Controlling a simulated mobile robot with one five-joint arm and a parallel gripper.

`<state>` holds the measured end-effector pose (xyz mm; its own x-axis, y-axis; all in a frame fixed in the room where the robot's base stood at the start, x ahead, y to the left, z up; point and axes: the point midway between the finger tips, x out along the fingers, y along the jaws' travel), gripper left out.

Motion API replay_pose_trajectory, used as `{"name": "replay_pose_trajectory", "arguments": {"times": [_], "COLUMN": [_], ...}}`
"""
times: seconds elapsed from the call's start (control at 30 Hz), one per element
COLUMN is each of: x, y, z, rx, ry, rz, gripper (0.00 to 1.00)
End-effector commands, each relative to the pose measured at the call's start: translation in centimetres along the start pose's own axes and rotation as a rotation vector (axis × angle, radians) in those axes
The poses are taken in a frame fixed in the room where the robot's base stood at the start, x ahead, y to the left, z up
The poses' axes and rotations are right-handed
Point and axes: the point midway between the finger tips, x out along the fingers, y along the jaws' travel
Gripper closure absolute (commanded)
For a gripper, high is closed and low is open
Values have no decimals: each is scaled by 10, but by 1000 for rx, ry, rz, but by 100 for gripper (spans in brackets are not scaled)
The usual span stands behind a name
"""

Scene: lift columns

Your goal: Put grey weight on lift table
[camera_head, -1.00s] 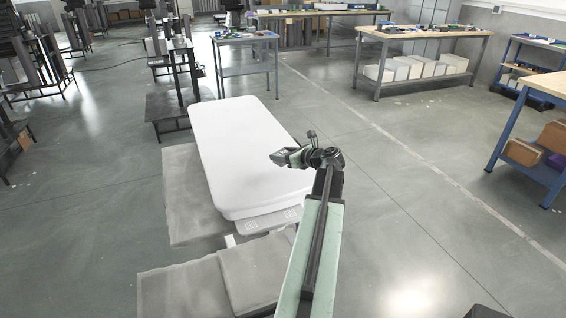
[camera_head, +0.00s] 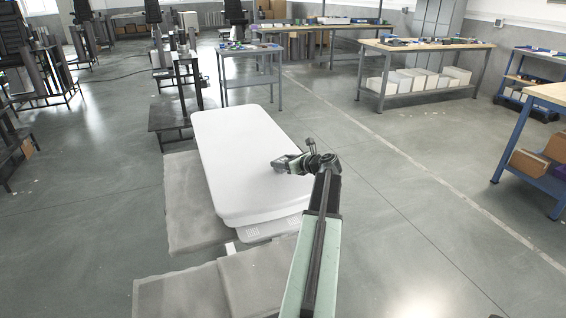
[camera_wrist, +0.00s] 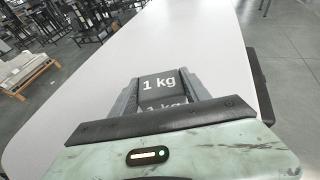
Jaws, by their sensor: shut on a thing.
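The lift table has a long white top (camera_head: 240,150) with rounded corners, left of my arm in the head view. Its white top (camera_wrist: 205,50) also fills much of the wrist view. My gripper (camera_head: 283,164) is over the near right part of the top in the head view. In the wrist view my gripper (camera_wrist: 166,88) is shut on the grey weight (camera_wrist: 159,84), which is marked "1 kg". The weight sits between both fingers. The gap between the weight and the top cannot be judged.
Grey mats (camera_head: 186,215) lie on the floor left of and before the lift table. A small metal table (camera_head: 250,52) and a long workbench (camera_head: 425,44) stand beyond. A blue-framed bench (camera_head: 545,165) stands at the right. The floor right of my arm is clear.

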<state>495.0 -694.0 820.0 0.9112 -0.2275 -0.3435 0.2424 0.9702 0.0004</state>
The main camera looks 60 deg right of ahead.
Motion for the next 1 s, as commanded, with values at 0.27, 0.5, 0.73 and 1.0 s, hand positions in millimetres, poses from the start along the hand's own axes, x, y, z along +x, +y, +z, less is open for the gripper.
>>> {"name": "replay_pose_trajectory", "arguments": {"times": [0.27, 0.5, 0.73, 1.0], "x": [1, 1, -23, -90], "y": [0, 1, 2, 2], "z": [-2, -2, 4, 5], "rx": [0, 0, 0, 0], "ry": [0, 0, 0, -1], "rz": [1, 1, 0, -1], "gripper": [24, 24, 24, 24]}}
